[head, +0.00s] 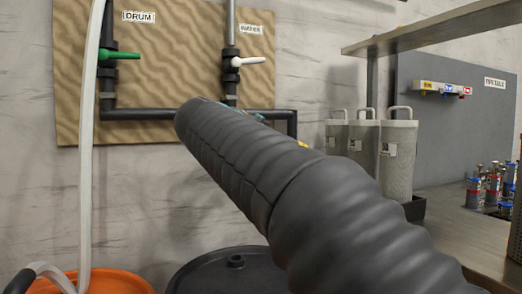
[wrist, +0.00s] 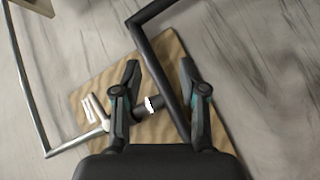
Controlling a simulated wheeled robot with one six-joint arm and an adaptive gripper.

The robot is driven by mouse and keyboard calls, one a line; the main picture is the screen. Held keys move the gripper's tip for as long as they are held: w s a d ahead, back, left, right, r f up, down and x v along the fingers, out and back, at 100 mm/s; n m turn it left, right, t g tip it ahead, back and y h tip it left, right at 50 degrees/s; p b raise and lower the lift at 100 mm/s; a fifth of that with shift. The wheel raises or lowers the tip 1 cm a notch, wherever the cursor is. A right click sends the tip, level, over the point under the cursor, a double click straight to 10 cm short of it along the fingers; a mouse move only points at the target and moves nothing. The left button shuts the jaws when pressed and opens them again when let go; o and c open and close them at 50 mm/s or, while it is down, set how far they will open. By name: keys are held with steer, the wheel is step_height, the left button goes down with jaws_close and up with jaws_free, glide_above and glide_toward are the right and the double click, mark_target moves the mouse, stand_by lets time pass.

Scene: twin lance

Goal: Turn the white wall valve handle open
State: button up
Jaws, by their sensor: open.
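The white valve handle (head: 250,61) sticks out to the right from a dark valve body on the vertical WATER pipe (head: 231,25), crosswise to the pipe. In the wrist view, the white handle (wrist: 102,116) shows to the left of the left finger, outside the jaws. My gripper (wrist: 160,68) is open and empty, its two fingers spread before the board and dark pipes. A dark pipe crosses between and behind the fingers. In the head view, my arm hides most of the gripper. I see no contact with the handle.
A green handle (head: 120,55) sits on the DRUM pipe at left, beside a pale hose (head: 88,150). A dark pipe (head: 150,114) runs across the tan board (head: 180,60). Grey canisters (head: 398,160) stand at right under a shelf (head: 430,30). Drums (head: 115,280) stand below.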

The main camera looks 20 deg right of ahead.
steer(key=shift+g+y, duration=0.4)
steer(key=shift+y, duration=0.3)
steer(key=shift+s+d+f, duration=0.1)
steer(key=shift+s+f, duration=0.35)
steer(key=shift+f, duration=0.3)
steer(key=shift+s+a+f, duration=0.1)
steer(key=shift+s+f, duration=0.3)
steer(key=shift+f, duration=0.35)
steer(key=shift+s+d+f, duration=0.1)
steer(key=shift+s+f, duration=0.35)
steer(key=shift+f, duration=0.3)
